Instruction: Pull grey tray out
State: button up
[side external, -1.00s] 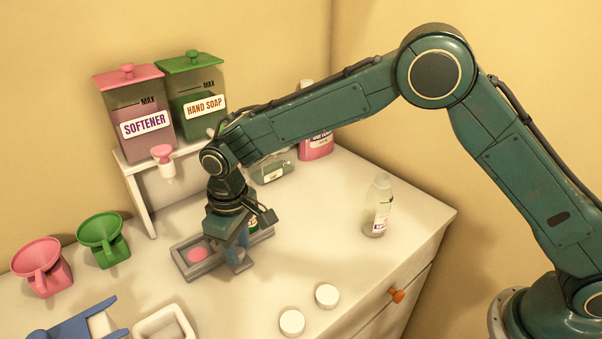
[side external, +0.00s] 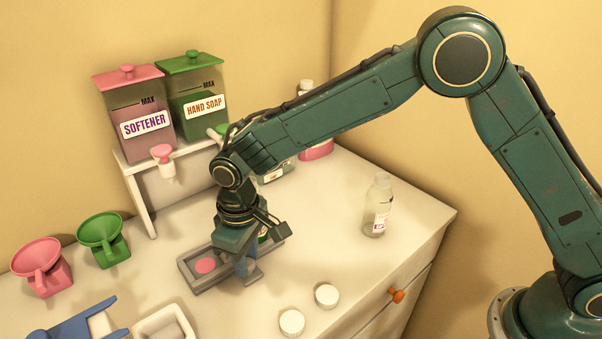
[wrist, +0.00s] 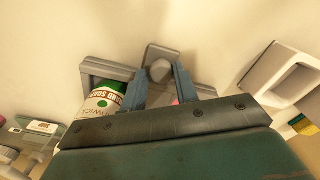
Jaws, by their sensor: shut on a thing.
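The grey tray (side external: 212,281) lies on the white counter below the dispensers, and its wall also shows in the wrist view (wrist: 104,68). It holds a pink disc (side external: 205,265) and a green-and-white labelled container (wrist: 104,101), mostly hidden behind my gripper in the side view. My gripper (side external: 246,268) points down at the tray's front side. In the wrist view its blue fingers (wrist: 159,76) are on either side of the tray's grey handle (wrist: 160,54), shut on it.
Two white caps (side external: 326,296) (side external: 291,322) lie on the counter in front, right of the tray. A clear bottle (side external: 377,210) stands farther right. Softener (side external: 140,119) and hand soap (side external: 196,101) dispensers stand on a white stand behind. A white container (side external: 165,326) is at front left.

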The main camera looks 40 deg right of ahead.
jog(key=shift+s+a+f, duration=0.1)
jog(key=shift+s+f, duration=0.1)
jog(key=shift+s, duration=0.65)
jog(key=shift+s+d+f, duration=0.1)
jog(key=shift+s+f, duration=0.05)
jog(key=shift+s, duration=0.75)
jog(key=shift+s+a+f, duration=0.1)
jog(key=shift+s+f, duration=0.1)
jog(key=shift+s, duration=0.65)
jog(key=o, duration=0.5)
jog(key=shift+c, duration=0.2)
jog(key=shift+o, duration=0.9)
jog(key=shift+w+r, duration=0.1)
jog(key=shift+w, duration=0.05)
jog(key=shift+r, duration=0.2)
notch_tip(320, 180, up, 8)
